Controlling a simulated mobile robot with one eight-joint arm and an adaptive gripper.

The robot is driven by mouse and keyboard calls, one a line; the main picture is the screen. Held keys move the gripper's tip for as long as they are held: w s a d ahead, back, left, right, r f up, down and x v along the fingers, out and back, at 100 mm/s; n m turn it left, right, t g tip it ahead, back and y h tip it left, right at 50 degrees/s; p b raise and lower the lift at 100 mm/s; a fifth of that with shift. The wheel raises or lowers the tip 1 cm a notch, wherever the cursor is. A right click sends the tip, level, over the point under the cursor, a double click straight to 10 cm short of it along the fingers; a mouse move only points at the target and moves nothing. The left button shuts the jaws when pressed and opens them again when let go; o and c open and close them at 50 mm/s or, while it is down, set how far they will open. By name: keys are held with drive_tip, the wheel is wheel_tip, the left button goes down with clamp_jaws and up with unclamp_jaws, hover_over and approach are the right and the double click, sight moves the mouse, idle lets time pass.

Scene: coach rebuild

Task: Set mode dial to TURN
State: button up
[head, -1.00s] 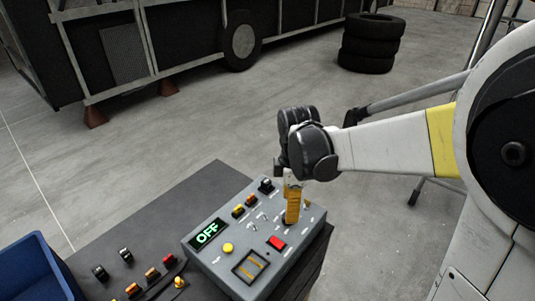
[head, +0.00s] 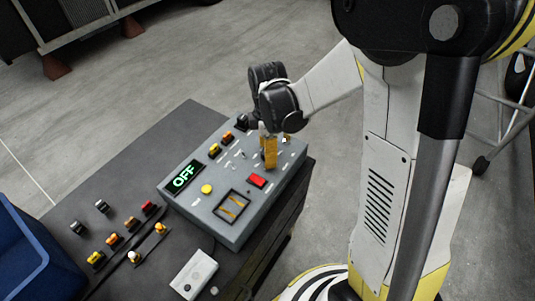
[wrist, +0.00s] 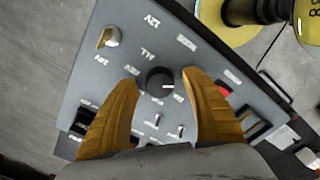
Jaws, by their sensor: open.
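The grey control box (head: 218,212) lies on a dark bench, and its green display (head: 184,177) reads OFF. In the wrist view, the round black dial (wrist: 160,82) has a white pointer mark facing right. Small printed labels surround it, too small to read surely. My gripper (wrist: 164,76) is open, with one yellow finger on each side of the dial. Gaps show between the fingers and the dial, so I see no grip on it. In the head view, my gripper (head: 268,153) points down at the far right part of the box and hides the dial.
The box also carries a red button (head: 257,180), a yellow button (head: 207,188) and small toggle switches. Loose knobs and buttons lie on the bench (head: 130,185) to the left, beside a blue bin (head: 25,245). A white box (head: 194,275) stands in front.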

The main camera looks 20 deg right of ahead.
drive_tip(key=c, duration=1.2)
